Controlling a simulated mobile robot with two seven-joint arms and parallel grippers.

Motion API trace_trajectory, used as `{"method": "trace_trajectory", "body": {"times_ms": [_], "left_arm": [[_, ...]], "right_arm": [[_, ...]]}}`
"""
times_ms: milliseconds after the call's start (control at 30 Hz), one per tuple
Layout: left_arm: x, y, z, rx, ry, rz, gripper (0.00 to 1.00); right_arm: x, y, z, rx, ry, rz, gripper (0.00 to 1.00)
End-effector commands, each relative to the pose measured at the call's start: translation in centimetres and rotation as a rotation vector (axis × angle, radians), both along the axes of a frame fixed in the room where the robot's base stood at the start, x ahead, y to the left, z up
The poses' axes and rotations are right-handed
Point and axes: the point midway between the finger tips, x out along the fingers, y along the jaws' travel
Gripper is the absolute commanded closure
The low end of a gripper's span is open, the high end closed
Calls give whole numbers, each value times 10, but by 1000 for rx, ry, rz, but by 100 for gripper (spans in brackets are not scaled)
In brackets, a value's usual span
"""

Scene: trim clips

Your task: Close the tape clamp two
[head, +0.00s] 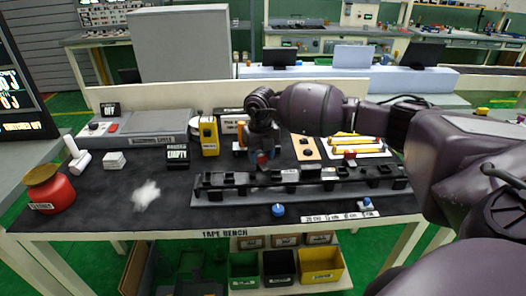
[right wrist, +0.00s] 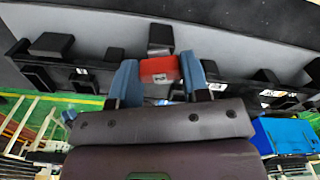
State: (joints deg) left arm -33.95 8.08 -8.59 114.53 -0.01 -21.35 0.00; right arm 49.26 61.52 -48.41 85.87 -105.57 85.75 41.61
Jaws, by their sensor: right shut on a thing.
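A long dark rail (head: 300,190) with several black clamps lies along the front of the bench. It also shows in the right wrist view (right wrist: 215,80), with a black clamp (right wrist: 160,38) just beyond my fingertips. My right gripper (head: 262,160) is over the left part of the rail. In the right wrist view its blue fingers (right wrist: 160,75) are shut on a small red labelled piece (right wrist: 160,68). The label is too small to read. I cannot tell whether the red piece touches the clamp or which clamp is number two. My left gripper is not in view.
A blue knob (head: 278,210) and a label strip (head: 340,217) lie in front of the rail. A yellow device (head: 209,136) stands behind, left of my gripper. A red jar (head: 50,192) stands at the far left.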

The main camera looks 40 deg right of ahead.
Motion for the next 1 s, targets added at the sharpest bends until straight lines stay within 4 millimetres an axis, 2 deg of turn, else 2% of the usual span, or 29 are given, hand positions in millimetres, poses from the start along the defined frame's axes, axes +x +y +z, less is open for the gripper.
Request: {"method": "trace_trajectory", "body": {"times_ms": [33, 200, 400, 633, 1000], "left_arm": [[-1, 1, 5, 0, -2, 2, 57], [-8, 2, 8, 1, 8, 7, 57], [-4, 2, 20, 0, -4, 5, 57], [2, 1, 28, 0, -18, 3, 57], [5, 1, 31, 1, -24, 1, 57]], "right_arm": [[0, 0, 5, 0, -4, -41, 81], [0, 0, 4, 0, -3, -169, 81], [0, 0, 3, 0, -2, -280, 81], [0, 0, 2, 1, -1, -347, 81], [0, 0, 1, 1, -1, -366, 81]]}}
